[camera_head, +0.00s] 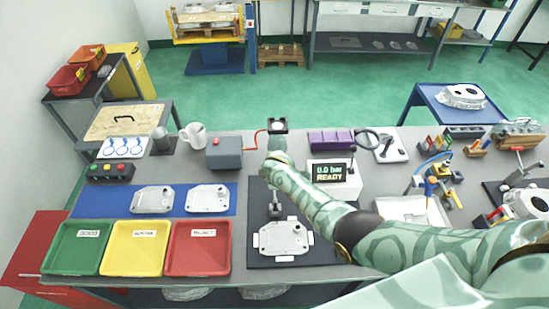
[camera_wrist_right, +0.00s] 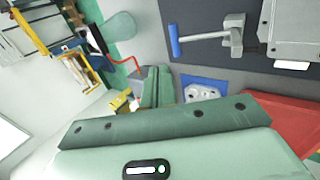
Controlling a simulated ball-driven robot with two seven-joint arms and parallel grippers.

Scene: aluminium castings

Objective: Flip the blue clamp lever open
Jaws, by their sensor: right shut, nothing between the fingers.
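The blue clamp lever (camera_wrist_right: 175,40) shows in the right wrist view as a blue handle on a grey rod. The rod runs to a grey clamp block (camera_wrist_right: 235,30) beside a light grey casting (camera_wrist_right: 292,35). In the head view the clamp (camera_head: 276,210) stands at the far edge of the casting (camera_head: 283,238) on a dark plate, and my right arm hides the blue handle. My right gripper (camera_wrist_right: 157,88) is shut and empty, apart from the lever in the wrist view. Its fingertips are hard to make out in the head view. My left gripper is not in view.
A grey box (camera_head: 224,153) with a red cable stands beyond my arm, left of it. Green, yellow and red trays (camera_head: 197,270) and a blue mat (camera_head: 175,213) with castings lie left of the plate. A display (camera_head: 331,172) reading READY stands right of my arm.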

